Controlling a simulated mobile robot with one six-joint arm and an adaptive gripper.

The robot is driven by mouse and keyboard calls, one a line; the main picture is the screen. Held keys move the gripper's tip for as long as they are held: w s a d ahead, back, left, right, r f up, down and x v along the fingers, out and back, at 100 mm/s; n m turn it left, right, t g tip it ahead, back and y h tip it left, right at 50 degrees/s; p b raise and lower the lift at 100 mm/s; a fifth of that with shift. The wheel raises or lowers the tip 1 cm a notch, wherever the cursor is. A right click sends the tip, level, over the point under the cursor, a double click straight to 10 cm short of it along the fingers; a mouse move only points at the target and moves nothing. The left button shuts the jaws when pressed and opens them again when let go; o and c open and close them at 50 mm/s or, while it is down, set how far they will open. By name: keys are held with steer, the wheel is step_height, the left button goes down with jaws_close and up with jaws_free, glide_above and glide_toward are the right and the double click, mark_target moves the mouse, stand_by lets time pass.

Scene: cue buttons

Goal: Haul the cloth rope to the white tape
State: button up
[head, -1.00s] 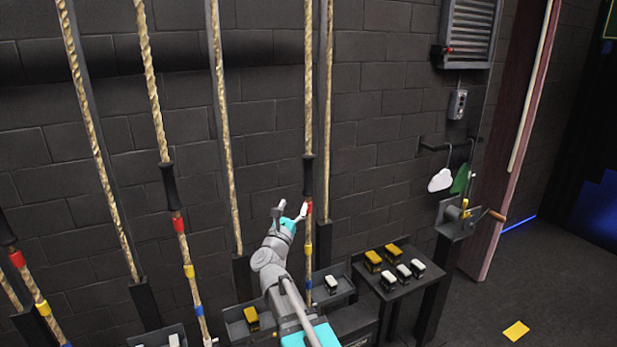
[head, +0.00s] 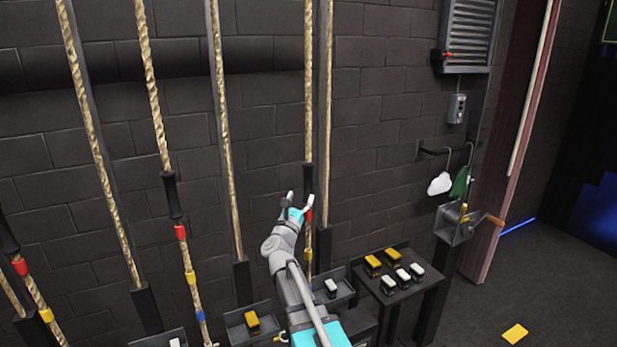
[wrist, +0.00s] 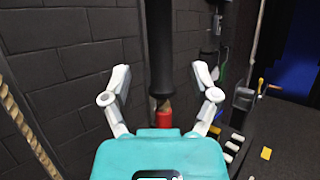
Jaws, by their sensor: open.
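A tan rope (head: 308,90) hangs in front of my gripper, with a black sleeve (head: 308,182) and red tape (head: 309,214) and yellow tape (head: 308,254) below it. White tape is not visible on it; its lower end is partly hidden by my arm. My gripper (head: 298,199) is open beside this rope at the sleeve's lower end. In the wrist view, the black sleeve (wrist: 159,45) and red tape (wrist: 163,119) appear between the spread fingers of my gripper (wrist: 160,75), with gaps on both sides. Nothing marks this rope as cloth.
Another sleeved rope (head: 152,90) with red, yellow and blue tape hangs to the left, and plain ropes hang nearby. A small table (head: 408,298) with yellow and white blocks stands at right. A cloud and a green shape hang from hooks. The floor at right is mostly clear.

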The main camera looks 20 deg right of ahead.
mark_target(307, 183)
steer(key=p+x, duration=0.2)
steer(key=x, duration=0.5)
steer(key=shift+w+d, duration=0.2)
steer(key=shift+w, duration=0.1)
steer(key=shift+c, duration=0.2)
steer(key=shift+r, duration=0.1)
jaws_close()
